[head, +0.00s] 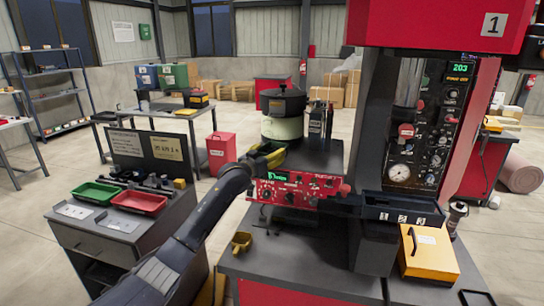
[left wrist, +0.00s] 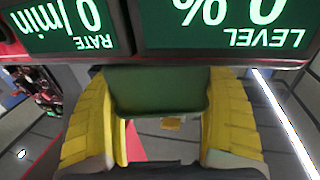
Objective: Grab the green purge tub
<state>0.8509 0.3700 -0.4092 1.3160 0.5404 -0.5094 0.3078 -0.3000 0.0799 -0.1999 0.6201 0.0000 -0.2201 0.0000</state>
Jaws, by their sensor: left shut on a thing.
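The green purge tub (left wrist: 155,92) is between the two yellow fingers of my left gripper (left wrist: 158,125) in the left wrist view. The fingers press on its left and right sides, and the gripper is shut on it. In the head view my left gripper (head: 264,156) is above the rear left of the red control panel (head: 295,190), in front of the bowl feeder (head: 284,125). The tub's green side shows only partly there. I cannot tell whether the tub touches a surface below. My right gripper is not in view.
Green LEVEL and RATE displays (left wrist: 228,25) are close to the tub in the left wrist view. A small yellow part (head: 241,242) lies on the front bench. A red tray (head: 140,202) and green tray (head: 96,191) are at left.

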